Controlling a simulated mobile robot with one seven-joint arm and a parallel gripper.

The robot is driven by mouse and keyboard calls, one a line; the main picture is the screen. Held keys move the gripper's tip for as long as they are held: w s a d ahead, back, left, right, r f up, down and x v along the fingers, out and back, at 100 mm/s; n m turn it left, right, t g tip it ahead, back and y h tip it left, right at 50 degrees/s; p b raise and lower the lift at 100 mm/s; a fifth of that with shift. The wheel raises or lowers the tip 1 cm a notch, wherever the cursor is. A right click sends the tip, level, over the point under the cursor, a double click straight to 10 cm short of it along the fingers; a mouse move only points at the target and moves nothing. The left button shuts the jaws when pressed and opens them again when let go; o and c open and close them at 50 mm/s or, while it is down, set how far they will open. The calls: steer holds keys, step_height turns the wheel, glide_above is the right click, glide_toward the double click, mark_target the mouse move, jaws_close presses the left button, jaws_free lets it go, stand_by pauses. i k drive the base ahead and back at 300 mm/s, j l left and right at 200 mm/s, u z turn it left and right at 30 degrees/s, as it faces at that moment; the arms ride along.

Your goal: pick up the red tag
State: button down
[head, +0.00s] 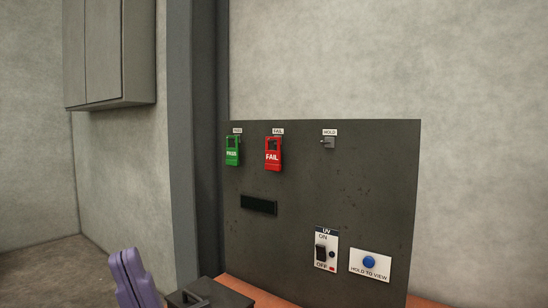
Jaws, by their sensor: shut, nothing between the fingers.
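The red tag (273,154), marked FAIL, hangs on the upper part of a dark upright panel (330,200), under a small white label marked FAIL. It hangs upright, and its upper part has a dark opening. A green tag (233,151) hangs to its left, apart from it. I cannot make out my gripper in the head view, and nothing is touching the red tag.
An empty-looking hook (328,142) sits under the HOLD label. Lower are a dark slot (259,205), a UV switch (321,253) and a blue button (369,262). A dark box-like object (210,294) stands at the bottom. An unclear purple shape rises at bottom left.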

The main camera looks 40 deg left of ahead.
mark_target(273, 159)
steer(key=j, duration=0.45)
steer(key=i+j, duration=0.15)
steer(key=j, duration=0.7)
steer(key=i+u, duration=0.05)
